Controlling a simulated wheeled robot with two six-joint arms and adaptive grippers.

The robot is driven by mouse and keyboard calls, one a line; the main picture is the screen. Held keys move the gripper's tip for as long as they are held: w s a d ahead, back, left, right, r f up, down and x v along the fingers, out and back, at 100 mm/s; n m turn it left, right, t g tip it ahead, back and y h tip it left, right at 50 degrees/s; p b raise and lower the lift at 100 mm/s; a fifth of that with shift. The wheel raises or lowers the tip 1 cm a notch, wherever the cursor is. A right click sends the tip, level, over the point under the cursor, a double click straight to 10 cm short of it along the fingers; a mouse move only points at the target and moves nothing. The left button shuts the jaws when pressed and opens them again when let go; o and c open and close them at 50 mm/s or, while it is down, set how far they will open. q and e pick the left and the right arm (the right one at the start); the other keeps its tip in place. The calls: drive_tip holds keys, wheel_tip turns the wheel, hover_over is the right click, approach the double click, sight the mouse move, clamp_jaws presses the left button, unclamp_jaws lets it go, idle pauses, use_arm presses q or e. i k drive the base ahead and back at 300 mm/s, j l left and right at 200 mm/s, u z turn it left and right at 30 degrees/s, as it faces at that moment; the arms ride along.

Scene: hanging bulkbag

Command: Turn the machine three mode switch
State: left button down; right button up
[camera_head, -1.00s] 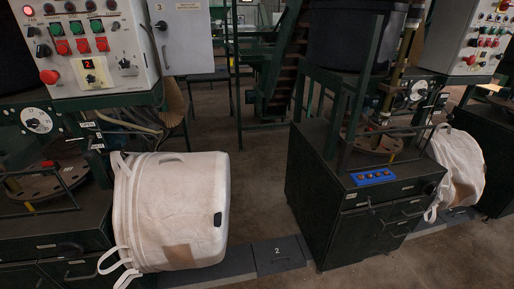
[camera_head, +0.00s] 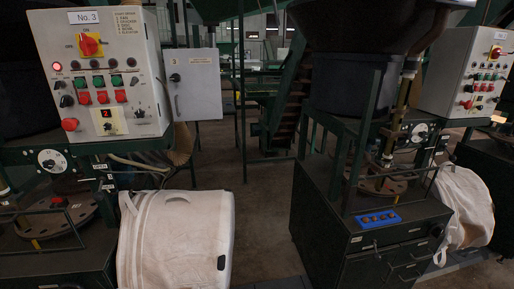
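The control panel of machine three (camera_head: 104,78) is a light grey box at the upper left, with a "No. 3" label (camera_head: 83,17) on top. It carries a red rotary switch on a yellow plate (camera_head: 90,45), a lit red lamp (camera_head: 57,67), rows of green and red buttons, a red mushroom button (camera_head: 70,125) and a small red display (camera_head: 108,114). A black knob (camera_head: 140,113) sits at its lower right, and small black switches (camera_head: 66,100) at its left. The lettering is too small to tell which is the mode switch. Neither gripper is in view.
A white bulk bag (camera_head: 175,240) hangs below the panel. A dark green machine with a blue button strip (camera_head: 377,219) and another panel (camera_head: 468,75) are at right. Bare floor (camera_head: 262,215) lies between the machines.

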sight(59, 84)
drive_tip(key=u, duration=1.35)
